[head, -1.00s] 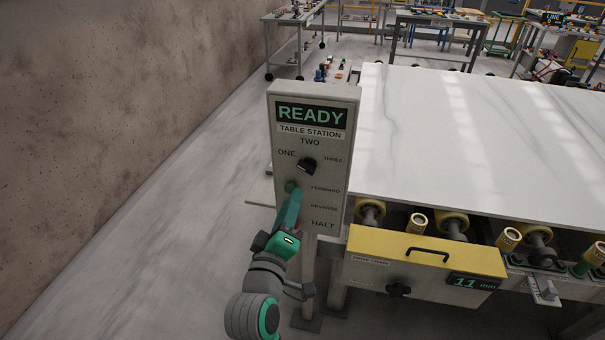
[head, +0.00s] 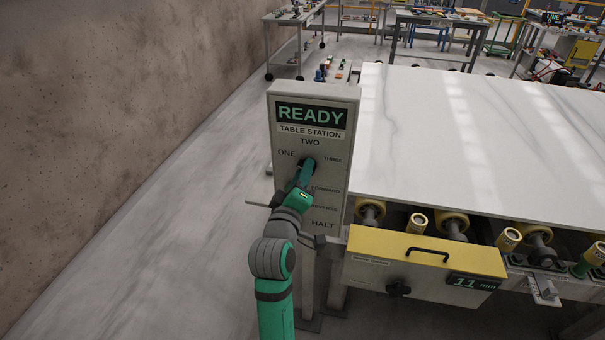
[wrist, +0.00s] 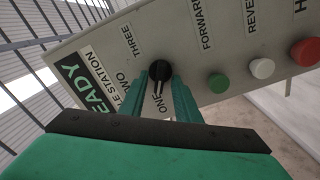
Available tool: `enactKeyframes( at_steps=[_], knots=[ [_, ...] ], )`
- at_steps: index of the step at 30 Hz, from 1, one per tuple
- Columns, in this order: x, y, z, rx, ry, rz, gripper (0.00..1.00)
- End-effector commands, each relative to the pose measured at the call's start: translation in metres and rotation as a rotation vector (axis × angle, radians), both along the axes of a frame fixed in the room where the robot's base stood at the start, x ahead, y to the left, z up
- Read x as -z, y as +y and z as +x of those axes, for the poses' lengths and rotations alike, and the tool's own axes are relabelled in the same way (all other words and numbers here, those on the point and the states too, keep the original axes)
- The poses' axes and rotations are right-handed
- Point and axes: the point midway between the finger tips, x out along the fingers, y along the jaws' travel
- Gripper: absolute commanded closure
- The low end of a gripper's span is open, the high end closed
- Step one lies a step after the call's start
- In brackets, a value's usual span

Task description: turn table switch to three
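The table switch is a round black knob (wrist: 159,71) on the grey TABLE STATION panel (head: 325,110), with ONE, TWO and THREE printed around it. In the wrist view its white pointer line aims at ONE. My gripper (wrist: 163,84) is at the knob, its green fingers on either side of the handle with a visible gap between them. I cannot tell whether the fingers touch it. In the head view the gripper (head: 304,173) covers most of the knob.
Below the switch on the panel are a green button (wrist: 218,83), a white button (wrist: 262,68) and a red button (wrist: 305,52). A white stone slab (head: 480,130) on rollers and a yellow-topped box (head: 425,250) stand to the right. A bare wall is left.

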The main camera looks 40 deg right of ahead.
Motion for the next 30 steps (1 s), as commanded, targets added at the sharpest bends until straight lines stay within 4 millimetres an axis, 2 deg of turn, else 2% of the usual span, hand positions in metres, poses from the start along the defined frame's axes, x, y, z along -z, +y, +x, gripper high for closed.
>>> enactKeyframes(
  at_steps=[7, 8, 11, 12, 23, 30],
  knots=[
    [0.0, -0.0008, 0.0003, 0.0, 0.0, 0.0, 0.7],
    [0.0, -0.0008, 0.0003, 0.0, 0.0, 0.0, 0.75],
    [0.0001, -0.0006, 0.0003, 0.0, 0.0, 0.0, 0.99],
    [0.0001, -0.0006, 0.0004, 0.0, 0.0, 0.0, 1.0],
    [-0.0001, -0.0004, 0.0003, 0.0, -0.027, 0.023, 1.0],
    [-0.0008, -0.0008, -0.0004, 0.001, -0.127, 0.109, 1.0]
  ],
)
